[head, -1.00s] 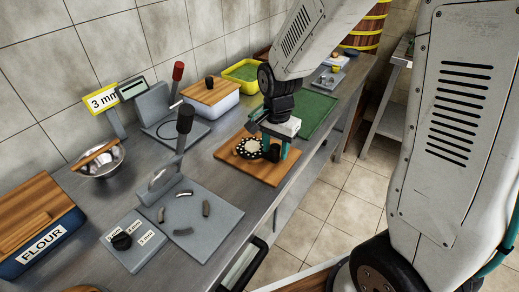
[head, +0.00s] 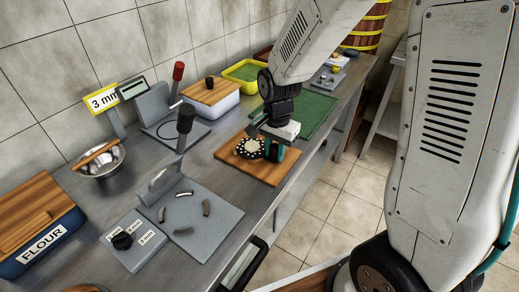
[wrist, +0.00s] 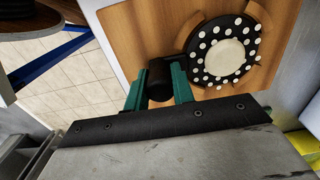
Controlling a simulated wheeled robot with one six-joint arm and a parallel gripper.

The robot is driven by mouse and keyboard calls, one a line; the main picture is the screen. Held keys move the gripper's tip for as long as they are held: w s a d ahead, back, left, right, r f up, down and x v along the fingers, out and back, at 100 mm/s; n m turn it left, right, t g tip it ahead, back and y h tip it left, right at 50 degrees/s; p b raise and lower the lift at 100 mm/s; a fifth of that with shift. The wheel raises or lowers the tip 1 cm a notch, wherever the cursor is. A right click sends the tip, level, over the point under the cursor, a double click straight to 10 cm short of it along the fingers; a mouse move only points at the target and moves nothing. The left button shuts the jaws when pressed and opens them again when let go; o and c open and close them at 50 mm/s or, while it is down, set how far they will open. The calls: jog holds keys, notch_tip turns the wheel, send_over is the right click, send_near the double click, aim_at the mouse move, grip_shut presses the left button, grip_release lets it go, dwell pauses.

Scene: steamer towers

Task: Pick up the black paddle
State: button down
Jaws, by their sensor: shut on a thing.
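The black paddle (wrist: 197,70) is a round disc ringed with white dots, with a pale round centre and a thick dark handle. In the head view the paddle (head: 250,148) is over the wooden board (head: 232,164); I cannot tell whether it touches the board. My gripper (wrist: 159,82) has its teal fingers on either side of the handle (wrist: 159,72) and is shut on it. In the head view my gripper (head: 274,151) is at the right of the disc, pointing down, and partly hides the handle.
A green mat (head: 310,113) lies behind the board. A wooden-lidded box (head: 212,90) and a yellow-rimmed tray (head: 245,71) stand by the wall. The counter edge is close to the board's right.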

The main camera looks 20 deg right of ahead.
jog(key=shift+s, duration=0.2)
jog(key=shift+w+r, duration=0.1)
jog(key=shift+r, duration=0.85)
jog(key=shift+r, duration=0.1)
jog(key=shift+r, duration=2.4)
